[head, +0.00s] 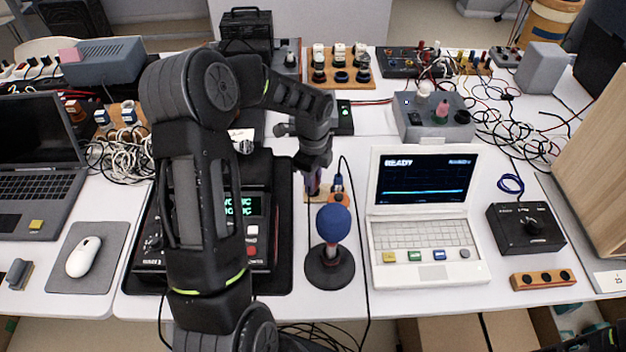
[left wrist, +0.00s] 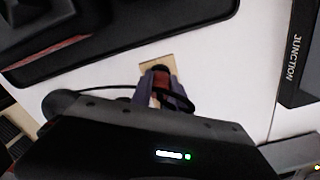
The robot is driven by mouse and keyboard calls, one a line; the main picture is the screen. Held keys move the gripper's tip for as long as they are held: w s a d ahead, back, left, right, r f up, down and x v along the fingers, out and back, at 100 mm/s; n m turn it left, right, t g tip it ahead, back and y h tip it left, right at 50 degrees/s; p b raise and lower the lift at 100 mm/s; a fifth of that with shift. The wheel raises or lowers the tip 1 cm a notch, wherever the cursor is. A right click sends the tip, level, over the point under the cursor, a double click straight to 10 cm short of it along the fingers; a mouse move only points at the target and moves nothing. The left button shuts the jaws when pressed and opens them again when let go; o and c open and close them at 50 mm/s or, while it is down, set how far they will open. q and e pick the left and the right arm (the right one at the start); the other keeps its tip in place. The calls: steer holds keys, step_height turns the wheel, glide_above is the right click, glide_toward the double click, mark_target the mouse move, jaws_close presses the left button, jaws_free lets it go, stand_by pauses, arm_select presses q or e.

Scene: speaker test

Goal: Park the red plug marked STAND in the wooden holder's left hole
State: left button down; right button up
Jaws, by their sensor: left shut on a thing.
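The tan wood of the holder (left wrist: 151,62) shows just beyond the plug's tip. The plug's STAND mark cannot be read, and the left hole is hidden. I cannot tell whether the tip is in the hole or above it. A blue plug (head: 337,181) stands at the holder's right side.
The round-based stand with a blue ball (head: 333,223) is close in front of the holder. The laptop reading READY (head: 423,185) is to the right, a black knob box (head: 525,228) farther right. A black instrument (head: 254,235) lies left. Thin black cables run around the holder.

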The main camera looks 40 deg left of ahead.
arm_select(q)
steer(key=c, duration=1.2)
jaws_free()
steer(key=shift+r, duration=0.1)
steer(key=shift+r, duration=3.8)
